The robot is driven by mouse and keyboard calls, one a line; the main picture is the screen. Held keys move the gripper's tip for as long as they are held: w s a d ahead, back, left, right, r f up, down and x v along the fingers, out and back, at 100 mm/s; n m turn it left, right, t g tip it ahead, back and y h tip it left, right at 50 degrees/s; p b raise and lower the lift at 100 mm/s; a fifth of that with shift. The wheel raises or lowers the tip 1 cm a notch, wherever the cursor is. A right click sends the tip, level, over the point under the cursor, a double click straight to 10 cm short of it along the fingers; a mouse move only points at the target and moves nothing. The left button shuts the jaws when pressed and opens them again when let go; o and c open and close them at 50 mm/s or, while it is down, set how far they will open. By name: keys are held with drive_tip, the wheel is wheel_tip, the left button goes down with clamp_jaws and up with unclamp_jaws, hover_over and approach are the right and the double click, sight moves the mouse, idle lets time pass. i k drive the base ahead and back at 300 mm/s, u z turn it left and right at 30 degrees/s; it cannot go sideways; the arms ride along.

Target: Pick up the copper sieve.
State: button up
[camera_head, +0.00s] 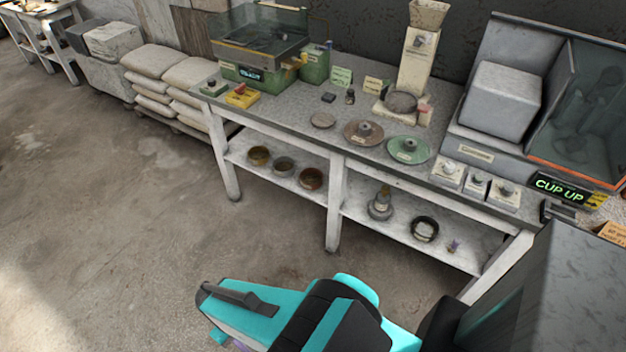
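Three round, bowl-like sieves stand in a row on the left part of the workbench's lower shelf. The one on the right is reddish brown and looks like the copper sieve (311,178). The middle one is a greyer sieve (284,166), and the left one is a yellowish brass-toned sieve (258,155). My teal and black arm enters at the bottom, and its tapered end, apparently my gripper (212,310), points left over the floor. It is well in front of the shelf and apart from the sieves. Its fingers cannot be made out clearly.
The workbench (290,112) has pale legs, with one leg (334,205) right of the copper sieve. A flask-like item (380,205) and a dark ring (425,229) sit on the right part of the shelf. Stacked sacks (165,75) stand left. The floor before the shelf is clear.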

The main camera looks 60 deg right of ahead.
sight(310, 178)
drive_tip(key=u, duration=0.05)
drive_tip(key=i, duration=1)
drive_tip(key=z, duration=0.05)
